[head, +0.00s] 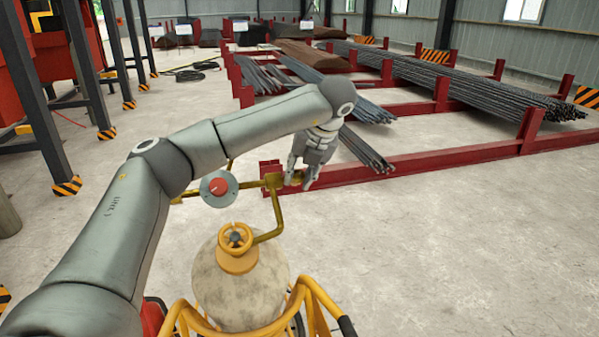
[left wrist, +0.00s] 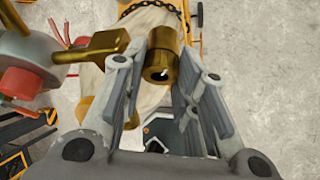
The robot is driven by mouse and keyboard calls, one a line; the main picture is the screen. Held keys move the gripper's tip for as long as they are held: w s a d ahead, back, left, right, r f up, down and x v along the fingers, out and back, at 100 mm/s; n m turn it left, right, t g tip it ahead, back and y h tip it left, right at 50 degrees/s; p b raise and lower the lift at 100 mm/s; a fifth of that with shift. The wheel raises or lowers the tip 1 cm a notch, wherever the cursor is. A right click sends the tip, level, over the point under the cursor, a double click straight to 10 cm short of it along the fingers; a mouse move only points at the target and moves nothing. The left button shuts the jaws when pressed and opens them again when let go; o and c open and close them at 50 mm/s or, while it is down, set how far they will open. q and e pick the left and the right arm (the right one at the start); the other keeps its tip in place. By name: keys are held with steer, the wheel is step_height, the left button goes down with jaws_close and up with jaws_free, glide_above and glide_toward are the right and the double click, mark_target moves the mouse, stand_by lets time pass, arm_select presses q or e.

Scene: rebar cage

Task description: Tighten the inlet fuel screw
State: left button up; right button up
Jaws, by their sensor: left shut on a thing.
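My left gripper (head: 301,180) reaches down at the end of a yellow-brass pipe fitting (head: 272,181). It is shut on a brass cylindrical piece, which I take to be the inlet fuel screw (head: 291,178). In the left wrist view the brass screw (left wrist: 160,66) sits between the two grey fingers (left wrist: 163,80), its round hollow end facing the camera. Parts of its sides are hidden by the fingers. A grey round regulator with a red center (head: 217,187) is on the same pipework, left of the gripper. My right gripper is not in view.
A pale, worn gas cylinder (head: 215,285) with a yellow valve wheel (head: 236,237) stands below the pipework in a yellow cart frame (head: 322,296). Red racks (head: 455,155) with rebar bundles lie behind. The concrete floor at right is clear.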

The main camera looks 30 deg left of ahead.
arm_select(q)
steer(key=m+y, duration=0.1)
steer(key=m, duration=0.1)
steer(key=m+y, duration=0.1)
steer(key=m, duration=0.1)
steer(key=shift+w+d+g+p, duration=0.1)
steer(key=shift+d+g+p, duration=0.05)
steer(key=shift+g+p, duration=0.2)
steer(key=m+y+p, duration=0.1)
steer(key=m+y, duration=0.1)
steer(key=m, duration=0.2)
steer(key=shift+d, duration=0.1)
steer(key=m, duration=0.2)
steer(key=m+y, duration=0.1)
steer(key=shift+f+m+y, duration=0.2)
steer(key=shift+m+y, duration=0.1)
steer(key=shift+m, duration=0.1)
steer(key=shift+m+t+y+b, duration=0.35)
steer(key=shift+m+t+y, duration=0.4)
steer(key=shift+m, duration=0.95)
steer(key=o, duration=0.7)
steer(key=shift+d, duration=0.1)
steer(key=shift+o, duration=0.2)
